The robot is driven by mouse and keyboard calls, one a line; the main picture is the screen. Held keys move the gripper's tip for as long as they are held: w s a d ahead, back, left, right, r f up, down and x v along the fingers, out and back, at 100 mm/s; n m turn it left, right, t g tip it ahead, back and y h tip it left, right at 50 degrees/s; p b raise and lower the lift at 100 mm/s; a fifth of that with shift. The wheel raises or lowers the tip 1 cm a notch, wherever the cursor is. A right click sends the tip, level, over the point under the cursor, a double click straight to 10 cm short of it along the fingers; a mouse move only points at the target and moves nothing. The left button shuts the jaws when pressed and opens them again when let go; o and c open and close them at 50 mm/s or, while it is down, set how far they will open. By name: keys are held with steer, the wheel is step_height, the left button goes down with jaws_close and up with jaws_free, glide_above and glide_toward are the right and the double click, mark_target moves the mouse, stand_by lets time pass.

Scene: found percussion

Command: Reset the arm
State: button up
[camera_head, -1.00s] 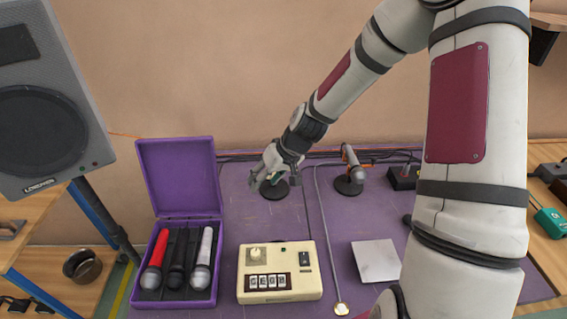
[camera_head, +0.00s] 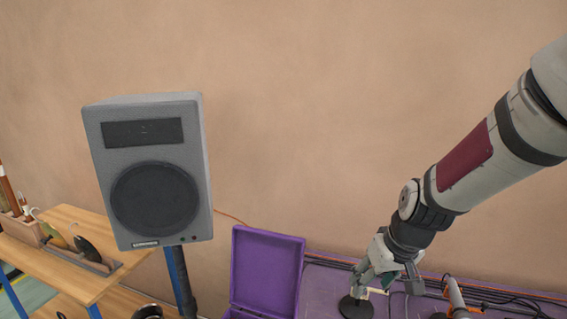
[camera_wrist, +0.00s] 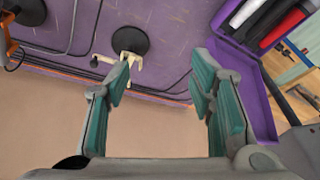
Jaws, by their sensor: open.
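My gripper (camera_head: 376,283) is at the lower right of the head view, at the end of my arm, above the back of the purple table (camera_head: 406,305). In the wrist view its two teal-padded fingers (camera_wrist: 163,100) are spread apart with nothing between them. A round black stand base (camera_head: 355,308) is just below the gripper in the head view. In the wrist view that base (camera_wrist: 131,39) lies beyond the fingertips, with a cream-coloured clip-like piece (camera_wrist: 120,57) on it.
The open purple case (camera_head: 268,268) stands left of my gripper; its microphones (camera_wrist: 272,22) show in the wrist view. The wall behind is bare.

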steer(key=s+r+m+t, duration=0.1)
steer(key=s+r, duration=0.7)
steer(key=s, duration=0.2)
steer(key=s+r+t+h, duration=0.1)
steer(key=s+r, duration=0.7)
steer(key=s, duration=0.3)
steer(key=shift+m, duration=0.4)
steer(key=shift+w, duration=0.1)
